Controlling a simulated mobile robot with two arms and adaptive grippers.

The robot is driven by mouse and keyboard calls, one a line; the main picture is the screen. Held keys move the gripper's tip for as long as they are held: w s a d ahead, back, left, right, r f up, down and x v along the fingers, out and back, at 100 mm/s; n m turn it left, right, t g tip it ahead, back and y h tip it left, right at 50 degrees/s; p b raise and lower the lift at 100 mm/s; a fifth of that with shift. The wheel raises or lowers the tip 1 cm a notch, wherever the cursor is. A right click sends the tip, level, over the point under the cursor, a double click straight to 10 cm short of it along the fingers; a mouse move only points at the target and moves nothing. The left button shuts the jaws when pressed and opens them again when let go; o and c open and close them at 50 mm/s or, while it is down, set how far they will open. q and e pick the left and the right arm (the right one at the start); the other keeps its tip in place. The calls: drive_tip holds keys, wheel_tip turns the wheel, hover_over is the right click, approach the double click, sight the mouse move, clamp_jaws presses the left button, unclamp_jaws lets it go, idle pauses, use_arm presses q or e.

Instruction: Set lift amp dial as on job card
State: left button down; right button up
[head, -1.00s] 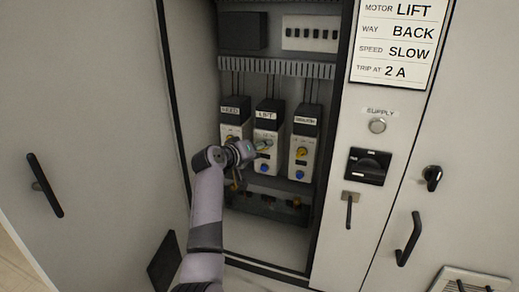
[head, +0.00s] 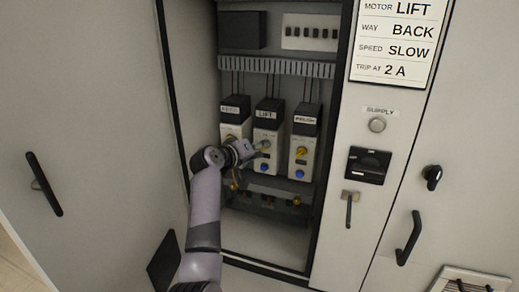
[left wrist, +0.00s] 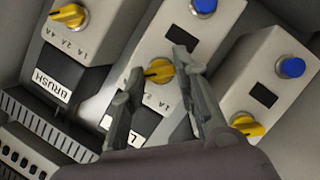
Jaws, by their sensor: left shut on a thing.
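The lift unit (head: 269,114) is the middle one of three black-and-white units in the open cabinet. Its yellow amp dial (left wrist: 158,71) shows in the left wrist view, with a printed amp scale beside it that is partly covered. My left gripper (head: 262,147) is at the lift unit, shut on this dial, with one finger on each side of it. In the head view the gripper hides most of the dial. The job card (head: 393,41) at the top right reads motor LIFT, way BACK, speed SLOW, trip at 2 A. My right gripper is not in view.
The brush unit (head: 304,133) stands close to the right and the feed unit (head: 235,112) close to the left, partly behind my arm. Blue buttons sit below the dials. A black supply switch (head: 368,165) and door handles are on the panels to the right.

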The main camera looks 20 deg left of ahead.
use_arm(q)
drive_tip(key=n+h+b, duration=0.1)
drive_tip(key=n, duration=0.1)
drive_tip(key=n+t+b, duration=0.1)
drive_tip(key=n, duration=0.1)
drive_tip(key=n+t+h+b, duration=0.1)
drive_tip(key=n, duration=0.2)
drive_tip(key=shift+a+f+h+b, duration=0.15)
drive_tip(key=shift+f+h+b, duration=0.15)
drive_tip(key=shift+f, duration=0.1)
idle(0.3)
drive_tip(key=c, duration=1.2)
unclamp_jaws()
drive_tip(key=shift+c, duration=0.2)
drive_tip(key=shift+r, duration=0.1)
